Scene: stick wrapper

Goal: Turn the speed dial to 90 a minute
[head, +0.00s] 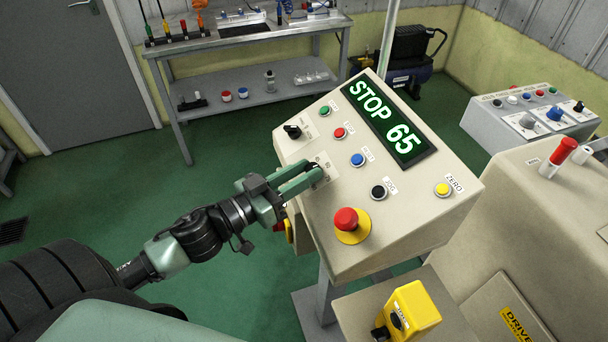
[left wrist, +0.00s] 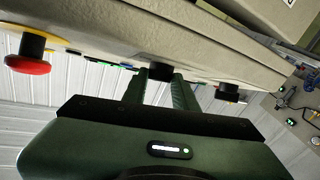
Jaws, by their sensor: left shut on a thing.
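The control panel (head: 410,205) is a tilted beige box, and its display (head: 392,122) reads "STOP 65" in pale letters on dark green. My left gripper (head: 314,174) reaches the panel's left part from the lower left. Its green fingers are shut on a small black dial, which they mostly hide in the head view. In the left wrist view the black dial (left wrist: 160,72) shows between the fingertips, against the panel face. The dial's pointer and scale cannot be read. My right gripper is not in view.
A black selector (head: 292,131) and green, red, blue, black and yellow buttons surround the dial. A red emergency stop (head: 347,220) sits lower on the panel. A yellow box (head: 412,308) stands below, and another beige machine (head: 540,215) is at right.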

